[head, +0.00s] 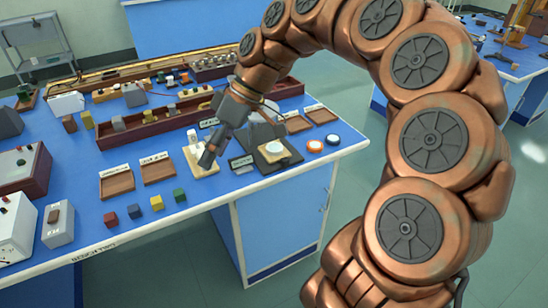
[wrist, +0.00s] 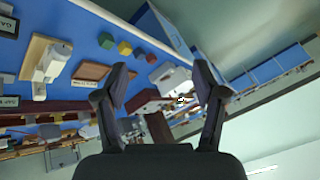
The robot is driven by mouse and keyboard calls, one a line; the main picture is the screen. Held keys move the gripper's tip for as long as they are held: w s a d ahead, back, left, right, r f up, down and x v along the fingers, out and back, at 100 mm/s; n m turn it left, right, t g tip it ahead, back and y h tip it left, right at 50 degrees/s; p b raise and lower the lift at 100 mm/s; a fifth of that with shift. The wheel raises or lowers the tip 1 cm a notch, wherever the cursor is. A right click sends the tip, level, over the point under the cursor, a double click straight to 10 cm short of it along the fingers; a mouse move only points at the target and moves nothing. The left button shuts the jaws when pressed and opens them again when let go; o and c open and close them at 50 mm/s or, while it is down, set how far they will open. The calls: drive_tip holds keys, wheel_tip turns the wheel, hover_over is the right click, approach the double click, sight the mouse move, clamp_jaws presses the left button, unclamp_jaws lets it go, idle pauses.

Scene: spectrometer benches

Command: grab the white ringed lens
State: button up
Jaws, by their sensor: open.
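Two small round lens-like discs lie near the right front corner of the blue bench in the head view. I cannot make out the white ringed lens there.
A dark stand with a pale round top (head: 274,148) lies between my gripper and the discs. Wooden trays (head: 117,184) and several coloured cubes (head: 156,202) are at the front left. A long brown rack (head: 150,122) runs behind. The bench's right front edge is close to the discs.

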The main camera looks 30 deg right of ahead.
drive_tip(key=w+d+f+n+t+y+b, duration=0.1)
drive_tip(key=w+d+f+b, duration=0.1)
drive_tip(key=w+d, duration=0.4)
drive_tip(key=t+b, duration=0.5)
approach(277, 147)
drive_tip(key=shift+a+f+y, duration=0.15)
drive_tip(key=shift+f+y, duration=0.25)
drive_tip(key=shift+f, duration=0.3)
drive_tip(key=shift+w+r+p+x, duration=0.15)
drive_tip(key=shift+p+x, duration=0.1)
drive_tip(key=shift+x, duration=1.65)
drive_tip(key=shift+w+r+p+x, duration=0.15)
drive_tip(key=shift+p+x, duration=0.1)
drive_tip(key=shift+x, duration=1.65)
drive_tip(key=shift+c, duration=0.2)
drive_tip(key=c, duration=1)
